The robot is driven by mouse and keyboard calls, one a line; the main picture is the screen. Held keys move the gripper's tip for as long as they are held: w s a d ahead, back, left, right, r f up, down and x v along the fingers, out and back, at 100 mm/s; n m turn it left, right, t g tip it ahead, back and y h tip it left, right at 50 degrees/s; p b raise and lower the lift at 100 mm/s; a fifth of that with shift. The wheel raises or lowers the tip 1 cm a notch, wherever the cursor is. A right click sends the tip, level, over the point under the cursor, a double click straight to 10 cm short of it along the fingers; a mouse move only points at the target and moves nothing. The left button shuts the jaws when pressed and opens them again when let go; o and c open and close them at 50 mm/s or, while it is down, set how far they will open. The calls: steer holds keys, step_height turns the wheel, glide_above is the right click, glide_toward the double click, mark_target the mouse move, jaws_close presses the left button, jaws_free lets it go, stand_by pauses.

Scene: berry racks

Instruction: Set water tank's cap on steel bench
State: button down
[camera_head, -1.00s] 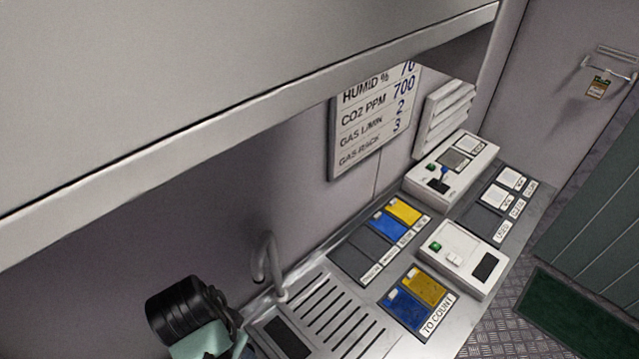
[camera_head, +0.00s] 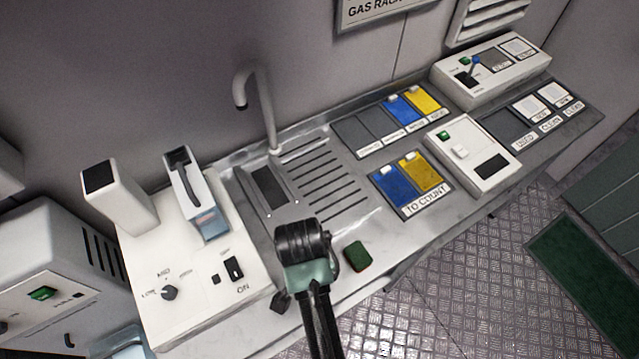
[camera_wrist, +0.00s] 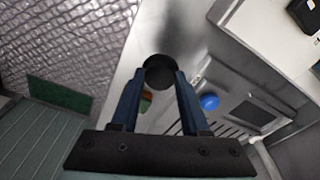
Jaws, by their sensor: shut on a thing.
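My gripper (camera_wrist: 162,76) shows in the wrist view with its two dark blue fingers close together, shut on a dark round thing that looks like the cap (camera_wrist: 160,63). The cap is over the steel bench (camera_wrist: 140,64); I cannot tell whether it touches. In the head view the fingers run down off the lower edge, so the cap is hidden there. The steel bench (camera_head: 388,232) runs across that view. A white water tank (camera_head: 200,196) with a black handle stands upright in a white appliance (camera_head: 190,290) on the left.
A green and red block (camera_head: 357,256) lies on the bench beside my arm. A blue round thing (camera_wrist: 209,102) shows beside the sink (camera_head: 268,190), which has a tall tap (camera_head: 262,105). Trays of blue and yellow cards (camera_head: 410,182) and white devices (camera_head: 474,153) fill the right.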

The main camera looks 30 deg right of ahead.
steer(key=shift+f, duration=2.35)
steer(key=shift+f, duration=0.15)
steer(key=shift+c, duration=2)
jaws_free()
steer(key=r, duration=0.8)
steer(key=a+r, duration=0.1)
steer(key=r, duration=0.3)
steer(key=shift+s+a+r, duration=0.1)
steer(key=shift+s+r, duration=0.05)
steer(key=shift+s, duration=0.2)
steer(key=shift+s, duration=0.1)
